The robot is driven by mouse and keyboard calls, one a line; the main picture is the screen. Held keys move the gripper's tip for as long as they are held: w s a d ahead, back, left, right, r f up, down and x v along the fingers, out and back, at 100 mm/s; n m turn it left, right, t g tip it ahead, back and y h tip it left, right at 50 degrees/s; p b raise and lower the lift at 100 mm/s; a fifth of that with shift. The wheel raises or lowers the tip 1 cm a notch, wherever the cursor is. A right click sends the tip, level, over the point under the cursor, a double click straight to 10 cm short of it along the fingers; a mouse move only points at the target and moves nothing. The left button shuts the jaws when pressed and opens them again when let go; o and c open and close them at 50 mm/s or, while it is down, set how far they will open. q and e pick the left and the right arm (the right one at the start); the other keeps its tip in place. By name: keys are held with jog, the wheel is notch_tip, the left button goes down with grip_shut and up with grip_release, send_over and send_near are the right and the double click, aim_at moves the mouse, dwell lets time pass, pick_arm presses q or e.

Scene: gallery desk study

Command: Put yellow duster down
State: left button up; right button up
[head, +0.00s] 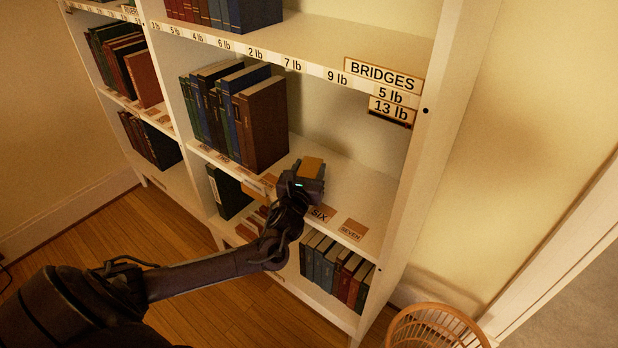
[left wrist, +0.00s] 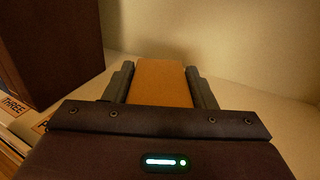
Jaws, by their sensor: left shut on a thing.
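The yellow duster (head: 311,167) looks like an orange-yellow block. My left gripper (head: 304,178) is shut on it, at the middle shelf (head: 350,190) of the white bookcase, right of a brown book. In the left wrist view the duster (left wrist: 163,83) sits between the two dark fingers of my left gripper (left wrist: 162,88). The shelf surface (left wrist: 240,112) lies around and beyond it. I cannot tell whether the duster touches the shelf. My right gripper is not in view.
A row of books (head: 235,115) stands left of the gripper, the brown end book (left wrist: 55,50) close by. Labels such as SIX (head: 321,213) and SEVEN (head: 350,230) line the shelf edge. The shelf's right part is clear. A wicker basket (head: 435,327) stands at lower right.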

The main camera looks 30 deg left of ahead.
pick_arm(q)
jog(key=shift+f, duration=1.1)
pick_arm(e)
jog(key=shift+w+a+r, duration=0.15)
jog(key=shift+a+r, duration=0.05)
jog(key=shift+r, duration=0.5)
pick_arm(q)
jog(key=shift+f, duration=0.1)
jog(key=o, duration=1.1)
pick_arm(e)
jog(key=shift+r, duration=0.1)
pick_arm(q)
jog(key=p+v, duration=0.1)
jog(key=v, duration=1.1)
jog(key=shift+p, duration=0.35)
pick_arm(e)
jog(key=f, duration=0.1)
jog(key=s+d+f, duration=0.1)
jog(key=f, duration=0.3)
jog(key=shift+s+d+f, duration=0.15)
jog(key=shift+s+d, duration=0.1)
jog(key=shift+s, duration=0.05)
